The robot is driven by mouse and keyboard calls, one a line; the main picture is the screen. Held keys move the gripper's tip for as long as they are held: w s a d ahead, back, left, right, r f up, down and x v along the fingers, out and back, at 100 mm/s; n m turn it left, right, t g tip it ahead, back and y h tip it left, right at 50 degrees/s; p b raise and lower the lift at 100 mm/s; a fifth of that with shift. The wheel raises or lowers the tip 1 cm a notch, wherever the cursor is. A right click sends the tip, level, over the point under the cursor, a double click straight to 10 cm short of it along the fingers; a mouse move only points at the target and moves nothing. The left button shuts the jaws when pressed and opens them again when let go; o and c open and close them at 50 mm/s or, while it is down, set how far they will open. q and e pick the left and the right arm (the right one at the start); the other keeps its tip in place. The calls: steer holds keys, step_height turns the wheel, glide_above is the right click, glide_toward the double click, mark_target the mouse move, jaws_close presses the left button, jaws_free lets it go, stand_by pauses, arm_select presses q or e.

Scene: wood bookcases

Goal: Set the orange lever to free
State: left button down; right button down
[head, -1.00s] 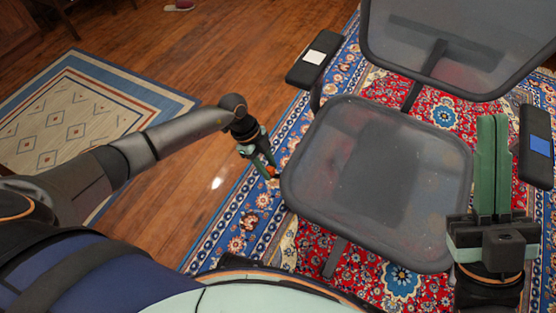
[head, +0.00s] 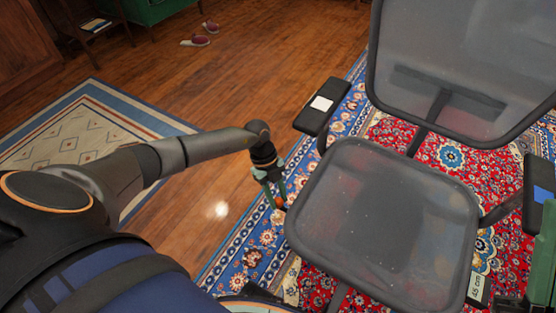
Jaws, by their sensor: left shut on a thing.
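The office chair has a grey mesh seat (head: 380,225) and stands on a patterned rug. The small orange lever (head: 279,203) shows at the left edge of the seat, mostly hidden by my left gripper. My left gripper (head: 276,200) points down beside the seat, its green fingers shut on the lever. The lever's exact setting cannot be read. My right gripper (head: 541,255) is at the right edge, cut off by the frame, so its jaws cannot be judged.
The chair's mesh backrest (head: 465,60) rises behind. A left armrest (head: 322,105) with a white patch and a right armrest (head: 540,190) with a blue patch flank the seat. A black piece with a white label (head: 478,288) is at lower right. Shoes (head: 196,41) lie on the open wood floor.

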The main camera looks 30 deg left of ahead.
arm_select(q)
steer(key=shift+w, duration=0.2)
arm_select(e)
steer(key=shift+f, duration=0.1)
arm_select(q)
steer(key=shift+m, duration=0.3)
arm_select(e)
steer(key=shift+a, duration=0.1)
arm_select(q)
steer(key=c, duration=0.5)
jaws_free()
steer(key=shift+c, duration=0.2)
steer(key=p+v, duration=0.4)
steer(key=v, duration=0.8)
steer(key=shift+r, duration=0.25)
arm_select(e)
steer(key=w+d+f+m+g+h, duration=0.1)
steer(key=w+f+m+h, duration=0.4)
steer(key=f+h, duration=0.1)
steer(key=shift+w+d+f+h, duration=0.15)
steer(key=shift+w+f+h, duration=0.2)
steer(key=shift+h, duration=0.15)
arm_select(q)
steer(key=shift+w, duration=0.15)
arm_select(e)
steer(key=shift+r, duration=0.1)
